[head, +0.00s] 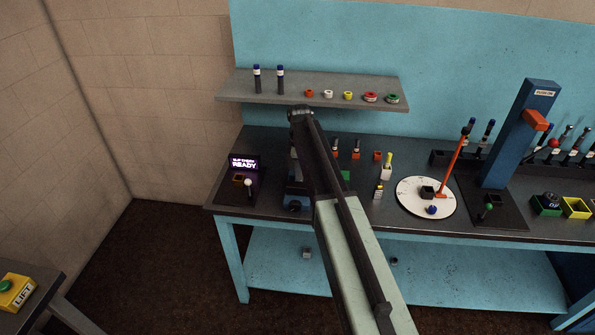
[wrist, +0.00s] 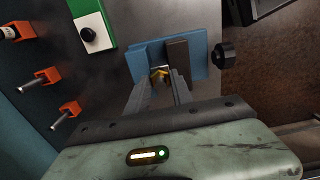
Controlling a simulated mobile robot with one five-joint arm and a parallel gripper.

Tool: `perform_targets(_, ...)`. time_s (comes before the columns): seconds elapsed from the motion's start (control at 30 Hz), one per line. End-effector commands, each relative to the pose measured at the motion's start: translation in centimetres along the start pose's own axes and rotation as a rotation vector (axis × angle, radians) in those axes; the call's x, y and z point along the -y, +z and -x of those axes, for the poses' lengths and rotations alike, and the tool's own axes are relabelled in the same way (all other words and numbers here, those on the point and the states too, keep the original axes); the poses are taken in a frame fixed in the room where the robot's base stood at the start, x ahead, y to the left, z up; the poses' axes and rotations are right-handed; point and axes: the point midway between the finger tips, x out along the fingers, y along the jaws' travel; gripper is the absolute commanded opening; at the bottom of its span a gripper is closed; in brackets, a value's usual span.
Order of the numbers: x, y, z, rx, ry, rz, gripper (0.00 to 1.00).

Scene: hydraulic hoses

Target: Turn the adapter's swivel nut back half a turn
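In the wrist view, a small brass-coloured piece (wrist: 160,73), which looks like the adapter with its nut, sits at the blue vise (wrist: 198,60) beside its brown jaw (wrist: 178,52). My gripper (wrist: 162,76) points down at it, with one finger on each side of the brass piece. The fingers stand apart; I cannot tell whether they touch the brass. The nut's edges are too small to make out. In the head view the vise (head: 296,204) shows low beside my arm, which hides my gripper and the brass piece.
Orange holders (wrist: 47,76) with metal fittings and a green-and-white block (wrist: 93,30) lie left of the vise in the wrist view. In the head view, a lit READY box (head: 244,164) stands left of the vise. A white round dial (head: 412,204) and blue column (head: 518,135) stand right.

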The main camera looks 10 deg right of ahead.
Motion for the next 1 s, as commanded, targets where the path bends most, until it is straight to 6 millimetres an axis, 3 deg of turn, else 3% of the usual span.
perform_targets(0.07, -0.1, 0.1, 0.0, 0.001, 0.002, -0.001, 0.47)
perform_targets(0.47, 0.1, 0.0, 0.6, 0.0, -0.003, -0.001, 0.47)
perform_targets(0.83, -0.1, 0.0, 6.7, 0.001, -0.001, -0.001, 0.47)
perform_targets(1.0, -0.1, 0.0, 8.1, 0.001, -0.001, -0.001, 0.47)
